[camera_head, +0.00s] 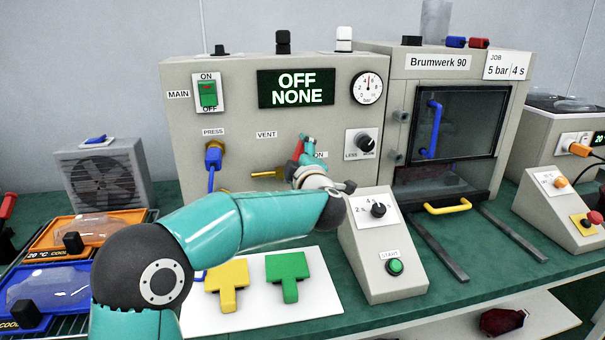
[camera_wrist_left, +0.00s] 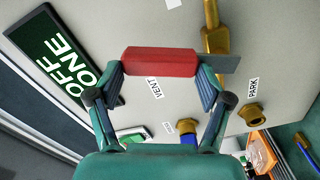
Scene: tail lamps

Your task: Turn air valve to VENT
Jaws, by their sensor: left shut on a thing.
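The air valve's red handle (camera_wrist_left: 160,62) is between the two fingertips of my left gripper (camera_head: 305,150) and its grey lever (camera_wrist_left: 218,63) runs to the brass pipe (camera_wrist_left: 214,38). The left gripper also shows in the left wrist view (camera_wrist_left: 162,72), shut on the handle. In the head view the red handle (camera_head: 298,150) is mostly hidden by the gripper and the brass pipe (camera_head: 266,174) comes out to its left. The VENT label (camera_head: 266,134) is above and left of the handle; the ON label (camera_head: 320,155) is partly covered. My right gripper is not in view.
The display (camera_head: 296,88) reads OFF NONE. A blue plug (camera_head: 213,158) sits at PRESS. A sloped control box (camera_head: 385,240) with a START button stands close right of my gripper. Yellow (camera_head: 228,283) and green (camera_head: 288,275) pieces lie on a white sheet below my arm.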

